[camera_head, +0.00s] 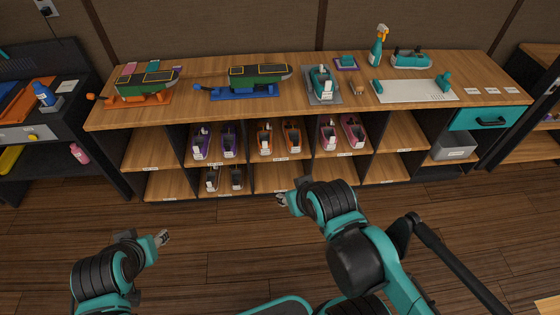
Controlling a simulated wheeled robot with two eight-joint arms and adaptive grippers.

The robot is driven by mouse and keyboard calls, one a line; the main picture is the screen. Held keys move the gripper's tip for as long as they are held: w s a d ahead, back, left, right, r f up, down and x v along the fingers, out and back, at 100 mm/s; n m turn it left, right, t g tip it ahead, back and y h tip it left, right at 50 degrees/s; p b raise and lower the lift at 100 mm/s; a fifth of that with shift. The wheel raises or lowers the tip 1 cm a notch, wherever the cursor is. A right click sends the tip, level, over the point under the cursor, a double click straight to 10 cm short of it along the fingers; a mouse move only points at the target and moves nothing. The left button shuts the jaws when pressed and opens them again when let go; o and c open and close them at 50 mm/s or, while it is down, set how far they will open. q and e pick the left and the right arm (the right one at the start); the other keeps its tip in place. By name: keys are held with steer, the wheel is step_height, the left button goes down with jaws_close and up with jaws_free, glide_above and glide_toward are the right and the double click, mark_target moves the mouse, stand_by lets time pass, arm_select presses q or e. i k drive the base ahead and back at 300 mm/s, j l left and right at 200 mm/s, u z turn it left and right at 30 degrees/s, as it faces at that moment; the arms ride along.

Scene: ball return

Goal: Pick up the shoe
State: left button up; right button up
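Several pairs of shoes stand in the cubbies under the counter: a purple pair (229,145), an orange pair (265,140) and a pink pair (328,134) on the upper shelf, and a grey-black pair (237,180) on the lower shelf. A teal shoe-like item (321,85) sits on a grey plate on the counter, and another (410,58) lies at the back right. My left gripper (164,238) is over the floor at lower left, away from the shelf. My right gripper (281,199) is in front of the lower shelf, near its front edge. Neither visibly holds a shoe; finger openings are too small to judge.
A grey bin (453,150) stands at right. Several cubbies are empty. The floor in front is clear.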

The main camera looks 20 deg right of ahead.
mark_target(323, 83)
steer(key=z, duration=0.35)
steer(key=i+j+z, duration=0.3)
steer(key=z, duration=0.2)
steer(key=i+j+z, duration=0.2)
steer(key=j+z, duration=0.25)
steer(key=i+j, duration=0.25)
steer(key=j, duration=0.15)
steer(key=i+j+z, duration=0.1)
steer(key=i+j, duration=0.15)
steer(key=j, duration=0.15)
steer(key=i+j, duration=0.25)
steer(key=j, duration=0.15)
steer(key=i+j+z, duration=0.1)
steer(key=i+j, duration=0.15)
steer(key=j, duration=0.15)
